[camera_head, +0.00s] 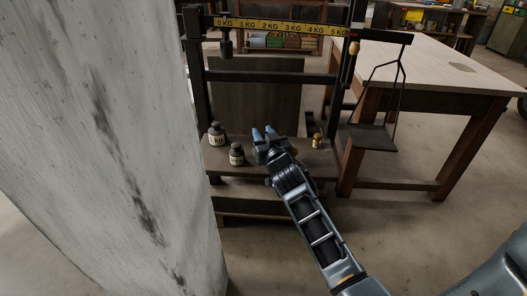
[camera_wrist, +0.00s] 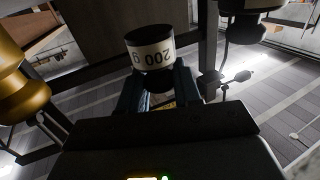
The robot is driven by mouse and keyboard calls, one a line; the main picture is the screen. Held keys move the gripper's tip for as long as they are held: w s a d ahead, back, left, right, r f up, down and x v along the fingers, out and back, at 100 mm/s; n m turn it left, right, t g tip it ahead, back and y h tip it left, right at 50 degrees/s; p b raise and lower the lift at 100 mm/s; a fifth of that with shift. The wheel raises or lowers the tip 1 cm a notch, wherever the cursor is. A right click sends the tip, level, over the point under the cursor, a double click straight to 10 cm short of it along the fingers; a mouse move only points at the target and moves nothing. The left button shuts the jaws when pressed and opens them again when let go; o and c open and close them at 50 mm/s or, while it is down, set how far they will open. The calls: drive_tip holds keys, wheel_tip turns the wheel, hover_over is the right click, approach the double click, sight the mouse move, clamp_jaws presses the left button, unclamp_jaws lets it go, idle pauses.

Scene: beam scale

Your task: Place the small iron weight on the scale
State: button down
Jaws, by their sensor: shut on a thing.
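My gripper (camera_head: 265,133) is over the wooden shelf at the base of the beam scale (camera_head: 268,27). In the wrist view, the two fingers (camera_wrist: 158,86) are shut on a small dark iron weight (camera_wrist: 150,46), whose label reads 200 g upside down. In the head view this weight is hidden by the gripper. Whether it still touches the shelf I cannot tell. The scale's hanging pan (camera_head: 372,138) is empty, to the right of my gripper, below the beam's right end.
Two dark labelled weights (camera_head: 217,136) (camera_head: 237,156) stand left of my gripper. A brass weight (camera_head: 317,141) stands to its right and shows large in the wrist view (camera_wrist: 22,82). A pale pillar (camera_head: 110,150) fills the left. A wooden table (camera_head: 450,70) stands behind the pan.

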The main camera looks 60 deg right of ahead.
drive_tip(key=shift+f+b, duration=1.15)
drive_tip(key=shift+f, duration=0.75)
drive_tip(key=shift+f, duration=0.1)
drive_tip(key=shift+f, duration=0.15)
drive_tip(key=c, duration=0.8)
unclamp_jaws()
